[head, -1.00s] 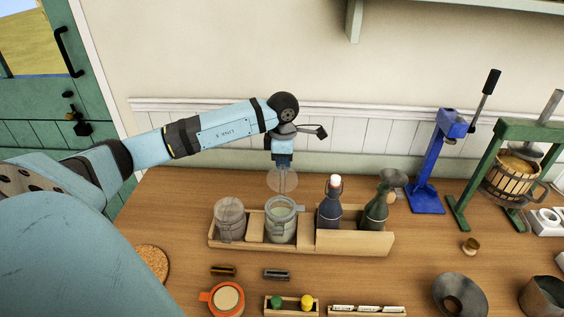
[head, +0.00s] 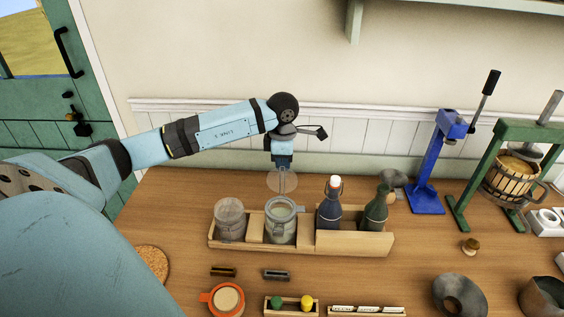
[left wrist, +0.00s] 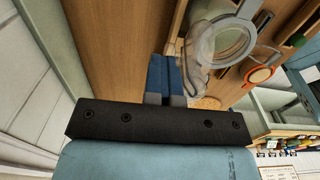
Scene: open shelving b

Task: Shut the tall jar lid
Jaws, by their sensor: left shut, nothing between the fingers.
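The tall jar (head: 281,228) is a clear glass clip jar standing in the wooden rack, its round mouth uncovered. Its clear glass lid (head: 271,182) stands raised at the back of the mouth. In the left wrist view the jar's rim (left wrist: 250,48) and the tilted lid (left wrist: 200,48) show right of the fingers. My left gripper (head: 282,187) points down at the raised lid, behind the jar's mouth. Its blue fingers (left wrist: 167,72) are together and empty. Whether they touch the lid I cannot tell. My right gripper is not in view.
A second glass jar (head: 229,222) stands left in the rack (head: 350,243), with two dark bottles (head: 329,208) to the right. A blue press (head: 427,190) and a green-framed press (head: 460,205) stand further right. Small trays lie in front.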

